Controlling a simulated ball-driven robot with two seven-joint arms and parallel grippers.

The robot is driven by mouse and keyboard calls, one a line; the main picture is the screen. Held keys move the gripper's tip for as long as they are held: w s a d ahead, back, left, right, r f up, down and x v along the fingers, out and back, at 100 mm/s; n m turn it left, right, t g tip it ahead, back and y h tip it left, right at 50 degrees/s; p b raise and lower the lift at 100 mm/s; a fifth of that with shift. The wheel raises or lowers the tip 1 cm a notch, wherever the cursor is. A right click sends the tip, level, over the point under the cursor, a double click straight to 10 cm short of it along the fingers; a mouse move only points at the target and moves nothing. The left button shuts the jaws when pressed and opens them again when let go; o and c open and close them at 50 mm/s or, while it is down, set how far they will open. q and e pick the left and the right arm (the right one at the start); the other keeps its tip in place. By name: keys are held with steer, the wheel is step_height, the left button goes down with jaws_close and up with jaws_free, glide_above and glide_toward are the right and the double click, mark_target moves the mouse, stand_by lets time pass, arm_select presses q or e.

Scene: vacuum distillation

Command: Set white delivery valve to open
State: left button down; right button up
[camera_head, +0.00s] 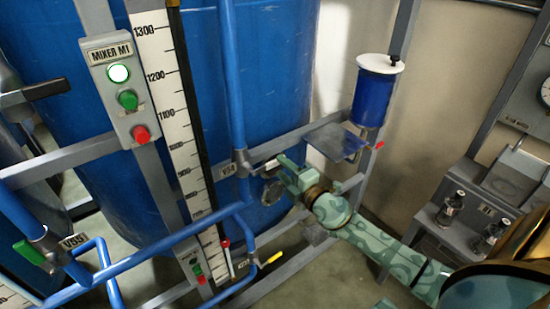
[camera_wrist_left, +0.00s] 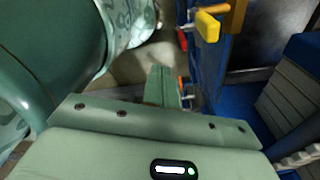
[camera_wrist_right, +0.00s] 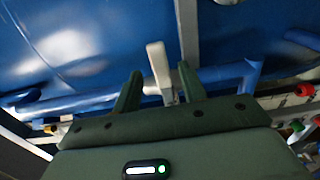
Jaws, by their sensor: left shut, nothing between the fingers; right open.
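The white delivery valve handle (camera_wrist_right: 157,65) shows in the right wrist view, sticking up between my right gripper's fingers. In the head view the white handle (camera_head: 262,167) is small, beside the blue vertical pipe, and my gripper partly hides it. My right gripper (camera_head: 281,170) reaches in from the right, its fingertips by the valve. In the right wrist view my right gripper (camera_wrist_right: 160,82) is open, one finger on each side of the handle; I cannot tell whether either touches. My left gripper (camera_wrist_left: 163,82) is shut and empty in the left wrist view, and outside the head view.
Blue pipes (camera_head: 232,90) and a grey frame rail (camera_head: 290,135) surround the valve, with the large blue tank (camera_head: 270,60) behind. Below are a red handle (camera_head: 224,243) and a yellow handle (camera_head: 272,258). A small blue vessel (camera_head: 371,98) stands above right. A yellow handle (camera_wrist_left: 207,26) is near my left gripper.

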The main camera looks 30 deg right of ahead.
mark_target(277, 164)
steer(key=w, duration=0.4)
steer(key=shift+a, duration=0.15)
jaws_close()
